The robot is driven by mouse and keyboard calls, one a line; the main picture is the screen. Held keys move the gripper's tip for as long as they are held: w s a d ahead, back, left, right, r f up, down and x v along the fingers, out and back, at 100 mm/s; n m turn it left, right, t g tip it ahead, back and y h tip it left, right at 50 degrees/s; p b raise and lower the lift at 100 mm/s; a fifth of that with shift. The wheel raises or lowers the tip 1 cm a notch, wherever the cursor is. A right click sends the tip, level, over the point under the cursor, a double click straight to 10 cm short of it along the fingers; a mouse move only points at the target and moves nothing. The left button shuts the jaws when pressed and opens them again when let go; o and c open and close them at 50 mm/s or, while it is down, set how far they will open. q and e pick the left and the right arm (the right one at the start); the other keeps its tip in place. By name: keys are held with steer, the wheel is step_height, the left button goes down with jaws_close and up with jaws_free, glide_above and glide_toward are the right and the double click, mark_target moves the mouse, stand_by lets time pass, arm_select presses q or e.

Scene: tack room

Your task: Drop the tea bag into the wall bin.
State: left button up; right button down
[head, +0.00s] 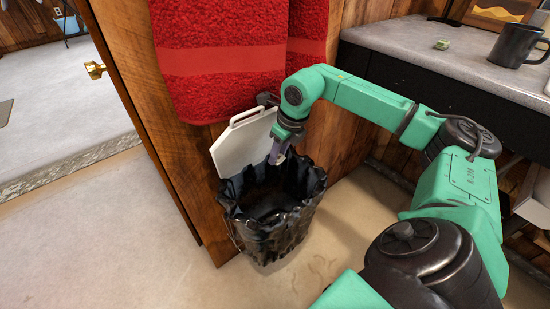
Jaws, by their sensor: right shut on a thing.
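The wall bin (265,222) is lined with a black bag and stands low beside the wooden panel. Its white lid (243,143) is tilted up, leaving the mouth open. My right gripper (277,160) points down over the back of the bin mouth, close in front of the lid's right edge. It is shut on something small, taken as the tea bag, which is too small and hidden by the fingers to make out. My left gripper is not in view.
Red towels (220,60) hang just above the bin. A grey counter (420,40) at the right holds a black mug (515,45) and a small green thing (442,45). A doorway with a brass knob (95,70) is at the left. The floor in front is clear.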

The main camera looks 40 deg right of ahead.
steer(key=shift+f, duration=0.3)
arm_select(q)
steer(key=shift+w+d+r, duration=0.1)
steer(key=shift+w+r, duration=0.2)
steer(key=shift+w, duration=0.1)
arm_select(e)
steer(key=shift+c, duration=2.2)
jaws_free()
steer(key=shift+r, duration=0.3)
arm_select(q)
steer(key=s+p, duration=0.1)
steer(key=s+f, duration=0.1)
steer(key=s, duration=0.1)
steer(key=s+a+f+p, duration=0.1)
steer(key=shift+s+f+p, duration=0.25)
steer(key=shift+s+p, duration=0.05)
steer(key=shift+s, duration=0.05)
arm_select(e)
steer(key=v, duration=1.4)
steer(key=shift+s, duration=0.1)
